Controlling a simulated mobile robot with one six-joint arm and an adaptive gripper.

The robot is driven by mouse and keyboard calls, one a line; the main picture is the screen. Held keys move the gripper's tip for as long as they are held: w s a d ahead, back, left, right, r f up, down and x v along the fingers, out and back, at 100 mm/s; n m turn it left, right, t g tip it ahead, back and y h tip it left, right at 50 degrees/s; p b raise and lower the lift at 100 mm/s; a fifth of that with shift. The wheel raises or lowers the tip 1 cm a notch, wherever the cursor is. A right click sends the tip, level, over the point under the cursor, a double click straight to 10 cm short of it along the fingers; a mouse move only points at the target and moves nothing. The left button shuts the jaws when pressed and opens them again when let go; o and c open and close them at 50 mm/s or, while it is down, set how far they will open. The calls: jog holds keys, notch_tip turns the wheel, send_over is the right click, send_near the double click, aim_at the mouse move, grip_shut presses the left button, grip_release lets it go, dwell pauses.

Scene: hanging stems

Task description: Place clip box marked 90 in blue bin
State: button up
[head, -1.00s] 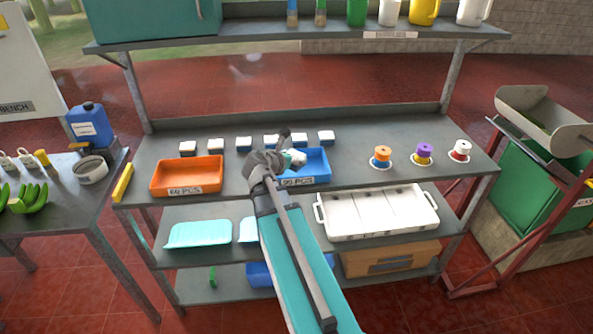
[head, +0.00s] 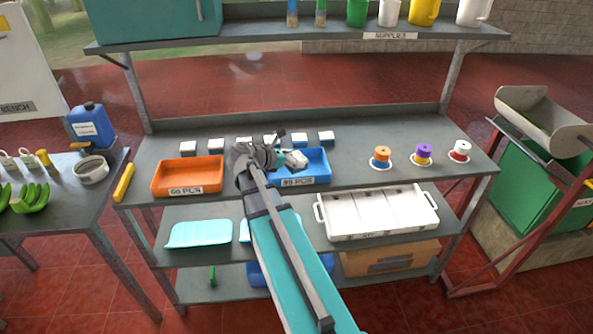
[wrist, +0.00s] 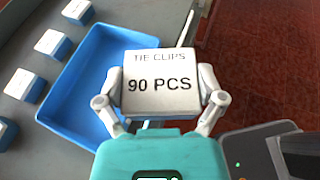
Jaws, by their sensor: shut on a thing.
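The clip box (wrist: 160,82), white on top and labelled "TIE CLIPS 90 PCS", is held between the two fingers of my gripper (wrist: 160,100) in the wrist view. In the head view my gripper (head: 291,160) is shut on it above the blue bin (head: 314,178), which has a 90 PCS label on its front. In the wrist view the blue bin (wrist: 75,100) lies below and left of the held box, which covers part of it. The visible part of the bin's floor is empty.
An orange bin (head: 187,187) labelled 60 PCS stands left of the blue bin. Several other white-topped boxes (head: 188,148) stand in a row behind the bins. Three coloured spools (head: 424,151) stand to the right on the bench. A shelf (head: 300,37) runs above.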

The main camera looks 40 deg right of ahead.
aim_at(295, 152)
jog(key=w+d+f+b, duration=0.2)
jog(key=w+f+b, duration=0.1)
jog(key=w+d+f+b, duration=0.3)
jog(key=w, duration=0.1)
jog(key=w+d+f+b, duration=0.3)
jog(key=shift+w+d, duration=0.1)
jog(key=shift+w, duration=0.05)
dwell(0.4)
jog(key=shift+w+d+f+b, duration=0.15)
jog(key=shift+w+f+b, duration=0.05)
jog(key=shift+f+b, duration=0.2)
jog(key=shift+w+d+f+b, duration=0.15)
jog(key=shift+w+f+b, duration=0.05)
jog(key=shift+f+b, duration=0.2)
jog(key=shift+s+f+b, duration=0.1)
jog(key=shift+f+b, duration=1.1)
jog(key=shift+f, duration=0.2)
jog(key=o, duration=0.8)
jog(key=shift+o, duration=0.2)
